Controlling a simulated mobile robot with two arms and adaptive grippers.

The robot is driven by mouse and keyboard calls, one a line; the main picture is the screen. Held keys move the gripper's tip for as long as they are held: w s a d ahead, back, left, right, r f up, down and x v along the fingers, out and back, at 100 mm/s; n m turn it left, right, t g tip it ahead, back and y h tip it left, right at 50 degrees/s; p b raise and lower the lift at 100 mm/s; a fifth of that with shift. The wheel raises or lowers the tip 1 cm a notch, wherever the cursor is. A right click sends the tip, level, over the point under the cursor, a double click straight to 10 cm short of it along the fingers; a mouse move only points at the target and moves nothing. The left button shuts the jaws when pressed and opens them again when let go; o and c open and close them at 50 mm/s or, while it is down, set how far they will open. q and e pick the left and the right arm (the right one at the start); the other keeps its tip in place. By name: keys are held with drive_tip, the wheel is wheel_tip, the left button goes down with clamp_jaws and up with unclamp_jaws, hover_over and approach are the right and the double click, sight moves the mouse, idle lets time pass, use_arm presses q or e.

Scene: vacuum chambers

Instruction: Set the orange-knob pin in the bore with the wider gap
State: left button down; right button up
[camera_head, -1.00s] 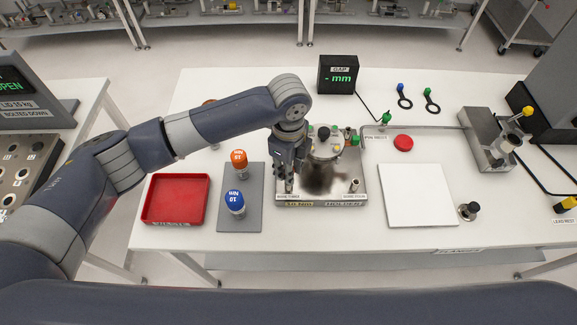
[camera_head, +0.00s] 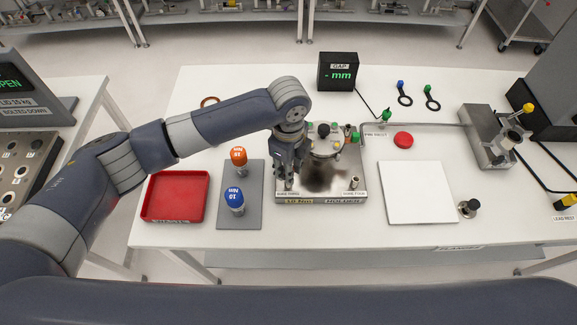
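A metal chamber fixture (camera_head: 325,172) stands on a base plate (camera_head: 322,197) mid-table. A short post (camera_head: 354,183) stands at the plate's front right corner; another (camera_head: 289,184) shows at the front left, just below my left gripper (camera_head: 287,170). The gripper points down there; its fingers are dark and small, and I cannot tell whether they hold anything. A larger orange-topped tool (camera_head: 239,158) stands on a grey mat. The gap display (camera_head: 339,72) reads "- mm". My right gripper is out of view.
A blue-topped tool (camera_head: 235,198) shares the grey mat (camera_head: 253,215), beside a red tray (camera_head: 175,197). A white pad (camera_head: 417,192), red disc (camera_head: 403,139) and black knob (camera_head: 468,208) lie right. A metal device (camera_head: 490,140) stands farther right. The table's front strip is clear.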

use_arm(q)
drive_tip(key=shift+f, duration=0.7)
drive_tip(key=shift+f, duration=0.1)
idle(0.6)
drive_tip(key=c, duration=1.3)
unclamp_jaws()
wheel_tip(320, 180, up, 2)
drive_tip(key=shift+r+p, duration=0.2)
drive_tip(key=shift+p, duration=1.05)
drive_tip(key=shift+r+p, duration=0.95)
drive_tip(key=shift+r, duration=1.3)
